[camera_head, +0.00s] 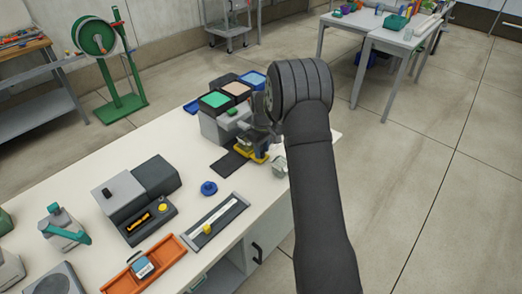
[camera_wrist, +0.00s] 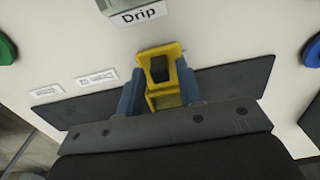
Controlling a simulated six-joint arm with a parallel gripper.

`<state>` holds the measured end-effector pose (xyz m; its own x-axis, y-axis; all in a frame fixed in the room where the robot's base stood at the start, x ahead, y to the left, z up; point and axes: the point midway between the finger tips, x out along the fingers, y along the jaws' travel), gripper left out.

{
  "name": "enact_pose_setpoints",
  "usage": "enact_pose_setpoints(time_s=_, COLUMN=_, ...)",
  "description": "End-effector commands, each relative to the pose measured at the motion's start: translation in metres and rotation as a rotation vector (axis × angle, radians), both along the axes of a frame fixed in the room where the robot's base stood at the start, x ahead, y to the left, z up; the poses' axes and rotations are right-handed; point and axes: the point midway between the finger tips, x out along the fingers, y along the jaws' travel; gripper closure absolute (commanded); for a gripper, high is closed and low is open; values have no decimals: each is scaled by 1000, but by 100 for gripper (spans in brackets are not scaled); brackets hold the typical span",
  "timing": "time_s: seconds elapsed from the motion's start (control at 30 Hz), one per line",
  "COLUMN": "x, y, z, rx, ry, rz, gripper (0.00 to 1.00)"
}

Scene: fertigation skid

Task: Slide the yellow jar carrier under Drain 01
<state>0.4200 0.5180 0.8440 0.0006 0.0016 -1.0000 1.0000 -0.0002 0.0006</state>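The yellow jar carrier (camera_wrist: 165,72) stands in the middle of the wrist view, with a squared opening in its top. My gripper (camera_wrist: 160,90) has its blue fingers on either side of the carrier, close against it, and appears shut on it. In the head view, yellow parts of the carrier (camera_head: 259,157) show below my gripper (camera_head: 262,136), at the dark strip (camera_head: 230,163) on the bench. My arm hides part of this area. I cannot read a Drain 01 label in either view; two small plates (camera_wrist: 97,79) on the white surface are too blurred.
A grey unit labelled "Drip" (camera_wrist: 140,13) is at the top of the wrist view. Green (camera_head: 214,99) and other coloured-top containers stand behind my gripper. A blue knob (camera_head: 209,188) and a slider tray (camera_head: 213,226) lie nearer on the bench, with clear white surface around them.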

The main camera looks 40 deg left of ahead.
Motion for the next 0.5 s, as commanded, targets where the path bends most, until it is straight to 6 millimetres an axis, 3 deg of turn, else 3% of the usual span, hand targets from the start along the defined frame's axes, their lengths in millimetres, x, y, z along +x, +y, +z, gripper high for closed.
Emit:
enact_pose_setpoints(time_s=0.33, x=0, y=0, z=1, rx=-1, ry=0, rz=0, gripper=60)
enact_pose_setpoints(time_s=0.5, x=0, y=0, z=20, rx=1, ry=-1, rz=0, gripper=60)
